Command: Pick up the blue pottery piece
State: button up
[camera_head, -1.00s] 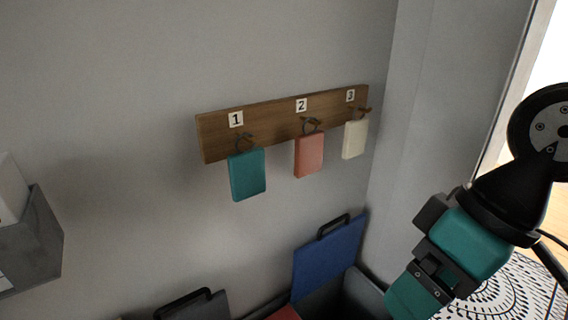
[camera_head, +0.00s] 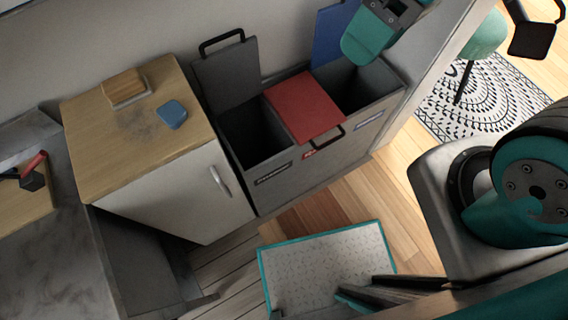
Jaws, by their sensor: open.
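The blue pottery piece (camera_head: 172,114) is a small flat blue block with rounded corners. It lies on the wooden top of a white cabinet (camera_head: 85,165), at the left of the head view, apart from other things. The lower teal part of my arm shows at the top right, over the open bins and well to the right of the piece. No jaws of my gripper can be made out. Nothing covers the blue piece.
A wooden block (camera_head: 125,88) lies behind the blue piece. A grey bin unit (camera_head: 330,150) with a red lid (camera_head: 303,107) and raised dark and blue lids stands right of the cabinet. A counter with a red-handled tool (camera_head: 34,170) is at the left.

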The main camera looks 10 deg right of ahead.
aim_at(172, 112)
jog(key=u, duration=0.1)
jog(key=k, duration=1.05)
jog(key=z, duration=0.6)
